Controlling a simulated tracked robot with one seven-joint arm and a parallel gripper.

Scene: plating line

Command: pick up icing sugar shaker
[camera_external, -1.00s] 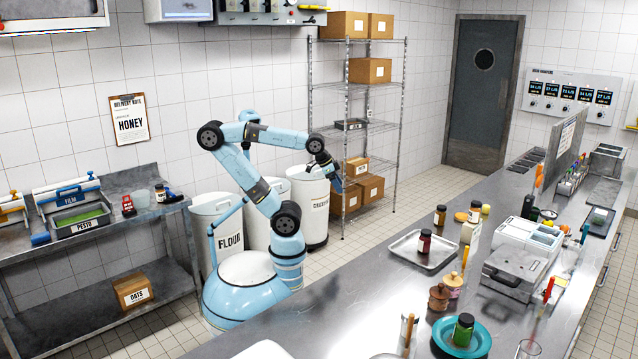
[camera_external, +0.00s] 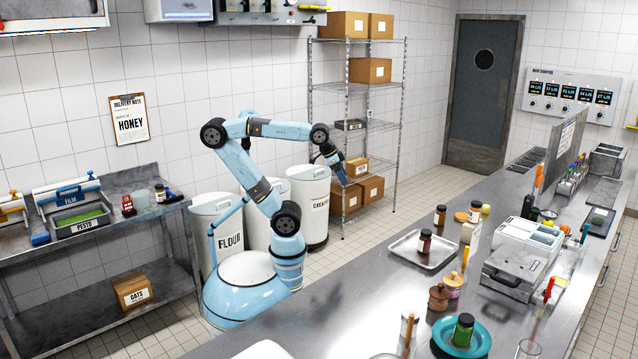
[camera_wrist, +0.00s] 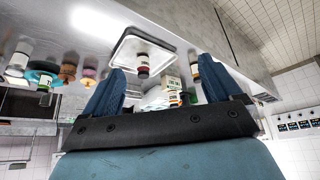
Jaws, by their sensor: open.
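I cannot tell for sure which container is the icing sugar shaker; labels are too small to read. A dark red jar with a pale label (camera_external: 424,241) stands on a metal tray (camera_external: 407,260) on the long counter; the jar also shows in the wrist view (camera_wrist: 142,70). My gripper (camera_external: 343,178) is in the air left of the counter, near the shelf boxes. In the wrist view its two fingers (camera_wrist: 163,68) are spread, with nothing between them; the counter lies well beyond.
The steel counter (camera_external: 345,307) also bears brown pots (camera_external: 438,297), a teal plate (camera_external: 447,343) with a green jar (camera_external: 463,329), and a grey-white machine (camera_external: 521,258). A wire shelf (camera_external: 376,131) with boxes and white bins (camera_external: 309,206) stand behind my arm. The counter's front left is mostly clear.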

